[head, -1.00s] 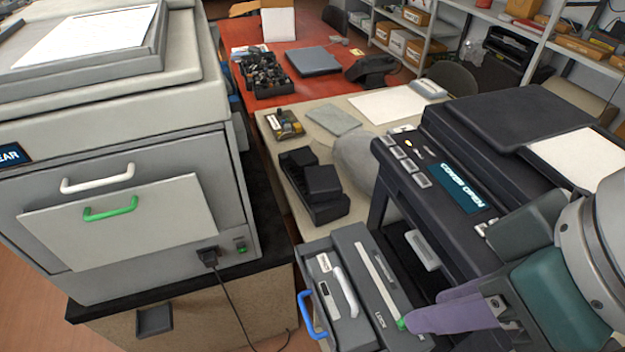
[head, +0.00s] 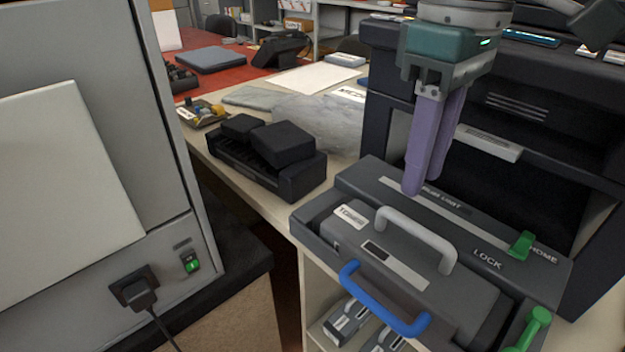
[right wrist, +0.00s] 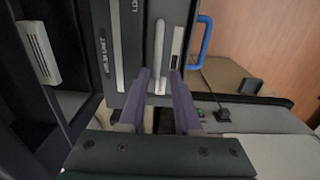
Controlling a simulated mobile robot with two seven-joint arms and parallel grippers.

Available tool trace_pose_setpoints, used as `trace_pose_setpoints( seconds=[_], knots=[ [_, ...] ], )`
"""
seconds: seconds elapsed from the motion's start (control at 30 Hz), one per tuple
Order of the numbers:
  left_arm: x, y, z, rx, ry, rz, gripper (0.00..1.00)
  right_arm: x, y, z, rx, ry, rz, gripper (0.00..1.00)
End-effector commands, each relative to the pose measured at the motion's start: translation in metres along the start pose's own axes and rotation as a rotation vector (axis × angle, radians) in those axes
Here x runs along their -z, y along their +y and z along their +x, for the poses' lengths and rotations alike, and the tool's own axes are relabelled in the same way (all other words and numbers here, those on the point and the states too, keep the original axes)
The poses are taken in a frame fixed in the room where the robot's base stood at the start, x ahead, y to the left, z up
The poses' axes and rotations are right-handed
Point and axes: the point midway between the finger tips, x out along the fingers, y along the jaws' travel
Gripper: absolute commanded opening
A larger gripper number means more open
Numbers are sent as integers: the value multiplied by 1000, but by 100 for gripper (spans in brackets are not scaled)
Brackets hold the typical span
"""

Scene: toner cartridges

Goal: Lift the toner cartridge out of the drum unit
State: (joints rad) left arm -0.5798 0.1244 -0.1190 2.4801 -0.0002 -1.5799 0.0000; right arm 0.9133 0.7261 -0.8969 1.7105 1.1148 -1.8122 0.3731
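The toner cartridge (head: 345,235) is a dark grey block with a TONER label and a pale grey handle (head: 417,237). It sits in the drum unit (head: 455,225), which is pulled out of the black printer. A green lever (head: 521,245) stands between the LOCK and HOME marks, closer to HOME. My right gripper (head: 424,186) points down with purple fingers above the drum unit, just behind the handle. In the right wrist view its fingers (right wrist: 160,78) are apart, with the handle (right wrist: 159,45) lined up between them; contact cannot be told. My left gripper is out of view.
A blue handle (head: 375,300) is on the drum unit's front, and a green handle (head: 528,330) is at lower right. The black printer (head: 390,75) stands behind. A grey cabinet (head: 175,200) is at left. A black tray (head: 270,160) lies on the bench behind.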

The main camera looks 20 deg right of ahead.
Motion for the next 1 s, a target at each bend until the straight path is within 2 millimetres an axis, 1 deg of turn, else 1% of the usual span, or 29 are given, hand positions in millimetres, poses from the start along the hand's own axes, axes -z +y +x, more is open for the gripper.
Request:
trace_pose_setpoints(
  seconds=[0.03,0.1,0.2,0.37,0.5,0.6,0.7,0.9,0.93,1.0],
  knots=[
    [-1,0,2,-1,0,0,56,-2,0,10,0,-6,1,32],
    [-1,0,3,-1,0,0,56,-1,0,21,0,-5,0,32],
    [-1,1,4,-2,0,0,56,-2,0,33,0,-4,0,32],
    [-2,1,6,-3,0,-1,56,-3,1,47,-1,-3,-1,32],
    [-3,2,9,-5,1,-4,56,-7,3,70,0,-4,-1,32],
    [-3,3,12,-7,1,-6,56,-7,3,84,0,-2,-1,32],
    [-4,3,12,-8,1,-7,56,-7,3,89,-1,-1,-2,32],
    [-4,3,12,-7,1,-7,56,-6,3,90,-1,1,-3,32],
    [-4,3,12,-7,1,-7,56,-6,3,90,-1,1,-3,31],
    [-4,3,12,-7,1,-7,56,-6,3,89,-1,1,-3,23]
  ],
)
